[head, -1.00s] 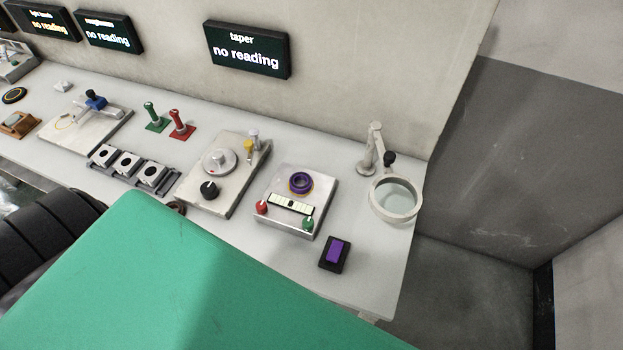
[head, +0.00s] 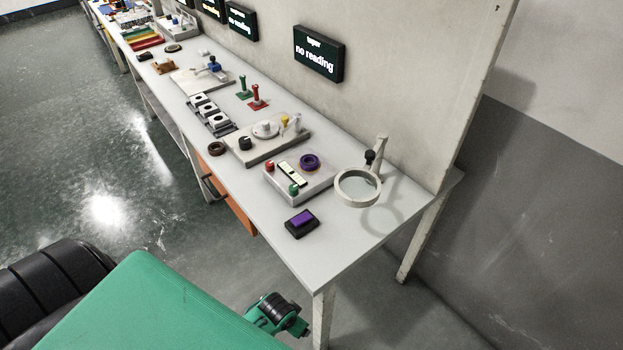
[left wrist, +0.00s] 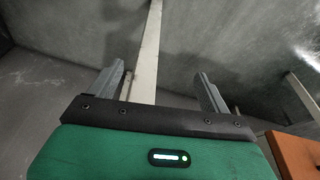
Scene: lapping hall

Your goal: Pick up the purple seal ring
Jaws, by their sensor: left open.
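The ring is not in the left wrist view. My right gripper cannot be made out in either view.
The device carries red and green knobs. A purple pad in a black tray (head: 301,223) lies in front, and a ring magnifier (head: 358,187) stands at right. The bench (head: 345,248) ends at the right near a wall.

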